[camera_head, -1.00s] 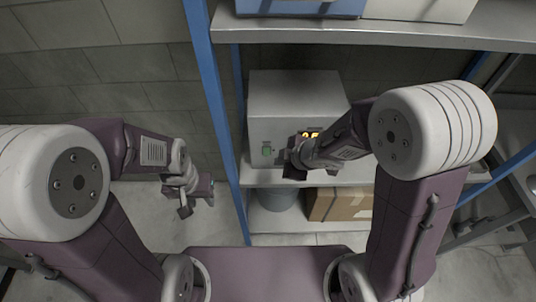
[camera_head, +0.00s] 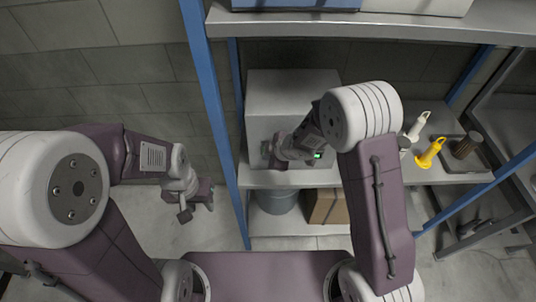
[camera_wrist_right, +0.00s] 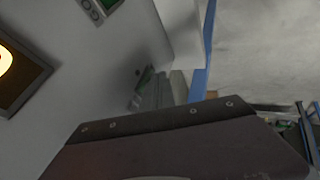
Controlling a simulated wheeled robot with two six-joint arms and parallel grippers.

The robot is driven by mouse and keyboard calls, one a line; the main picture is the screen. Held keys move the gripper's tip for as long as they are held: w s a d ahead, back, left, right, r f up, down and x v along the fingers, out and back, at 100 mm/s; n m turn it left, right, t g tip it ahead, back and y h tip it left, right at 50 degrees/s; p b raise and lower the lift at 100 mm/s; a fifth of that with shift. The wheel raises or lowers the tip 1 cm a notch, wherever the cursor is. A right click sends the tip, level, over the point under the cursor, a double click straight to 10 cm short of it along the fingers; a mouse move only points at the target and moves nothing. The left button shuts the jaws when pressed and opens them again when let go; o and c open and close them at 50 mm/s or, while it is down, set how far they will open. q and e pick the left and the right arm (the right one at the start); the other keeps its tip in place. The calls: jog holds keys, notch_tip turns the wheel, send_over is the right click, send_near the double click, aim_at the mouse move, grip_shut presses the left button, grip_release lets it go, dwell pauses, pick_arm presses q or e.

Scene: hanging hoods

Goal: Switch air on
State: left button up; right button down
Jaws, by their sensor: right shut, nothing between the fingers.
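A pale box-shaped unit (camera_head: 290,95) stands on the middle shelf in the head view. Its lit orange display (camera_wrist_right: 18,78) shows at the left edge of the right wrist view. A small panel with a green part (camera_wrist_right: 100,8) is at the top there. A grey-green fitting (camera_wrist_right: 145,88) sticks out from the unit's face further down; I cannot tell whether my fingers touch it. My right gripper (camera_head: 271,153) is shut and empty at the lower left of the unit's front, covering that area in the head view. My left gripper (camera_head: 196,208) hangs open and empty, left of the blue post.
A blue shelf post (camera_head: 215,105) stands between my two grippers. A shelf (camera_head: 400,33) runs above the unit. A bucket (camera_head: 276,200) and cardboard box (camera_head: 327,207) are below.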

jog(key=shift+a, duration=0.1)
jog(key=shift+w+f, duration=0.1)
jog(key=shift+w, duration=0.1)
jog(key=shift+p, duration=0.3)
jog(key=shift+r+p, duration=0.75)
jog(key=shift+r, duration=0.05)
jog(key=shift+s, duration=0.1)
